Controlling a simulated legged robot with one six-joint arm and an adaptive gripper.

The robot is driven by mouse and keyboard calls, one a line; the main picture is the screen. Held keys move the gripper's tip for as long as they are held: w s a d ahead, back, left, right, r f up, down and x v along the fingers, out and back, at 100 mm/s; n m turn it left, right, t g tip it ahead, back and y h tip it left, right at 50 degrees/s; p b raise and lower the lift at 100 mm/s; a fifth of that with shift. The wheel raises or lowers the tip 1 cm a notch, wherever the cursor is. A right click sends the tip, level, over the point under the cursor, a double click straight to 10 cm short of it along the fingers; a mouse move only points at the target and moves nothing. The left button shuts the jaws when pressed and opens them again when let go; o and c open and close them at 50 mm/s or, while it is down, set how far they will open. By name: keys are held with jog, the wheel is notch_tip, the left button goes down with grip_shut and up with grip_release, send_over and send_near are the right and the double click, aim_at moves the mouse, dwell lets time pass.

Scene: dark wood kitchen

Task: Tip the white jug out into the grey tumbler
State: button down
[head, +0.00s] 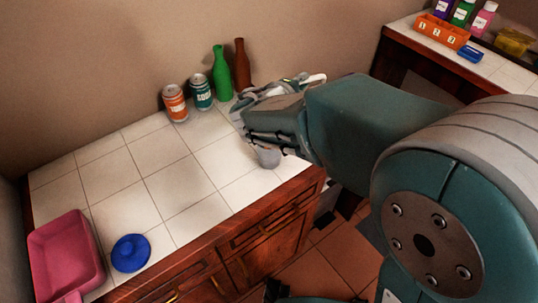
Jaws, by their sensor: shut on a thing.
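My gripper (262,112) is over the right end of the tiled counter and is shut on the white jug. A small white part of the jug (314,79) shows behind the top of my gripper; the rest is mostly hidden by the gripper and arm, so I cannot tell its tilt. The grey tumbler (268,157) stands on the counter just below my gripper, near the front right corner. Its upper part is hidden by the gripper. I cannot see what is inside the jug or the tumbler.
An orange can (174,103), a teal can (201,92), a green bottle (221,75) and a brown bottle (241,70) stand by the wall. A pink tray (68,250) and a blue lid-like object (130,252) are at front left. The counter's middle is clear.

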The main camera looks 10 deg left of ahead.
jog(key=shift+s+a+f+n+t, duration=0.3)
jog(key=shift+s+a+t, duration=0.2)
jog(key=shift+s+t, duration=0.1)
dwell(1.5)
